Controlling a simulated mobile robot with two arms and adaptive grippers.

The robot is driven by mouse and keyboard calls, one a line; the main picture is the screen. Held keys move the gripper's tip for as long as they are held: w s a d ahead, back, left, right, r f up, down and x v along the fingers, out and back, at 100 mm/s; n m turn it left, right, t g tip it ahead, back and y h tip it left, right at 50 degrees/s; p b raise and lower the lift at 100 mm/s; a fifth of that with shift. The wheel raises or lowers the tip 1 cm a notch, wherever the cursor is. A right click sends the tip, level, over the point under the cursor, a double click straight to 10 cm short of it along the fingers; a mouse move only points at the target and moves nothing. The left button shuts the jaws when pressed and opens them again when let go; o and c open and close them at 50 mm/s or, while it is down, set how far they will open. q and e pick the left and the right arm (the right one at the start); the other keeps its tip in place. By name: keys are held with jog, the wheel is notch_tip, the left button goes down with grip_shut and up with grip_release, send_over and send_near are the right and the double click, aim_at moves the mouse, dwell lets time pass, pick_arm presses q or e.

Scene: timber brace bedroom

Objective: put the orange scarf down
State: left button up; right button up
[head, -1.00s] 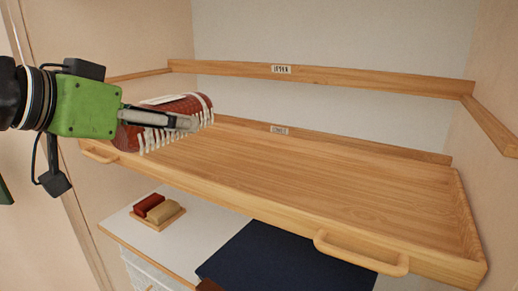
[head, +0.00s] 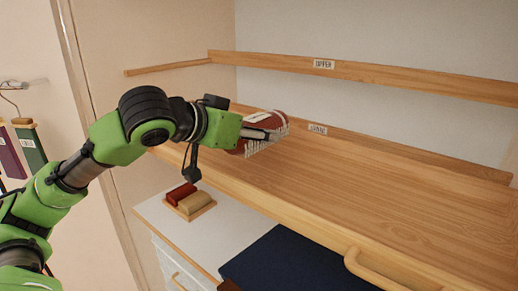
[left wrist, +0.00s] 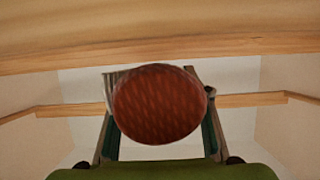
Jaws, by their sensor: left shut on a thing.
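The scarf (head: 263,119) is a rust-orange roll with white fringe and a pale band. My left gripper (head: 272,134) is shut on it and holds it over the left part of the wooden pull-out tray (head: 400,185), below the back label reading "LOWER". I cannot tell whether the scarf touches the tray. In the left wrist view the round end of the roll (left wrist: 160,105) sits between the two fingers, with fringe at its upper left. My right gripper is not in view.
The tray's surface right of the scarf is bare. A wooden rail (head: 400,83) labelled "UPPER" runs above it. Below are a white top (head: 190,232) with red and tan blocks (head: 190,198) and a dark blue panel (head: 300,262). Hanging items (head: 28,148) are at far left.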

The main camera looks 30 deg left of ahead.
aim_at(259, 158)
pick_arm(q)
jog(key=f, duration=0.1)
jog(key=w+f, duration=0.1)
jog(key=f, duration=0.1)
jog(key=shift+w+f+b, duration=0.1)
jog(key=shift+f+b, duration=0.1)
jog(key=shift+b, duration=0.2)
jog(key=shift+f, duration=0.4)
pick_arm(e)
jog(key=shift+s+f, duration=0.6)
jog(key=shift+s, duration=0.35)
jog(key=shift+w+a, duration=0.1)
pick_arm(q)
jog(key=o, duration=1.2)
jog(key=shift+f, duration=0.1)
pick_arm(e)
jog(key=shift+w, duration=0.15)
